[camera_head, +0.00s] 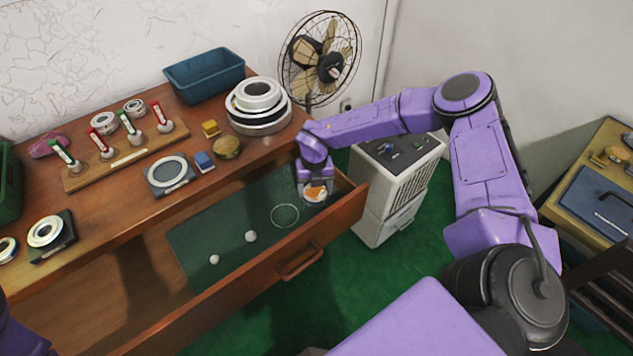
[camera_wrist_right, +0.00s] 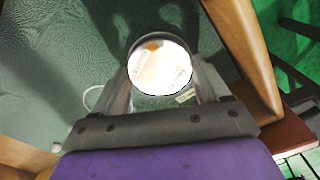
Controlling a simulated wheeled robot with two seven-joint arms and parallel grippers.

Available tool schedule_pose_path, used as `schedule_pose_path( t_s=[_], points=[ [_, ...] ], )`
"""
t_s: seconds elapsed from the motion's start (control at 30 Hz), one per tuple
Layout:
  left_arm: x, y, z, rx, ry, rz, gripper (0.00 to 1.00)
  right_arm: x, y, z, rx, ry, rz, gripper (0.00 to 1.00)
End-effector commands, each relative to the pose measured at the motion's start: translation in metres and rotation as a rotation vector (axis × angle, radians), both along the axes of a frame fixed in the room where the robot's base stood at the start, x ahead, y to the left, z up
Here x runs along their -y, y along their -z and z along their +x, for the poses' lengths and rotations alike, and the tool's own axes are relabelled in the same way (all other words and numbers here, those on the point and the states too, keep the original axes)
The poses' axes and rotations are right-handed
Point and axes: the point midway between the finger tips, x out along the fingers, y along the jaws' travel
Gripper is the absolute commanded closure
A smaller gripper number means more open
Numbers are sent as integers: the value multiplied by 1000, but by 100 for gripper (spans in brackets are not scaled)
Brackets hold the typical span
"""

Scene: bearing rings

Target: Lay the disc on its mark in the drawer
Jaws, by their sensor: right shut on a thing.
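My right gripper (camera_head: 314,186) reaches down into the open drawer (camera_head: 222,306) at its right end and is shut on a shiny pale disc (camera_head: 316,195). In the right wrist view the disc (camera_wrist_right: 160,70) sits between the two fingers of the gripper (camera_wrist_right: 161,78) and has an orange patch. The mark, a thin pale ring (camera_head: 285,215) on the drawer's green lining, lies left of and nearer than the disc. In the wrist view, part of the ring (camera_wrist_right: 91,97) shows beside the left finger; the rest is hidden. My left gripper is out of view.
Two small white balls (camera_head: 251,236) lie in the drawer left of the ring. The drawer's front wall and handle (camera_head: 300,262) stand close by. The tabletop above holds stacked rings (camera_head: 258,104), a blue bin (camera_head: 205,75) and a peg board (camera_head: 126,154). A grey cabinet (camera_head: 394,190) stands right.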

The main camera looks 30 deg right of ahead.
Motion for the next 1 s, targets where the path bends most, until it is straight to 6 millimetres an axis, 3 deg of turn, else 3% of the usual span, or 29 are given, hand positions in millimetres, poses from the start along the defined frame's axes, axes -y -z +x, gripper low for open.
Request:
schedule_pose_path(
  t_s=[0.67,0.7,0.73,0.77,1.0],
  points=[
    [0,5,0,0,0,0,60,0,4,1,1,-1,0,61],
    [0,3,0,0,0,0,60,0,2,1,2,-1,0,15],
    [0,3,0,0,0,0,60,0,2,1,1,-1,0,5],
    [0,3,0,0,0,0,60,0,2,1,1,-1,0,0],
    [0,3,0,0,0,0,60,0,1,0,0,-1,0,0]
  ],
)
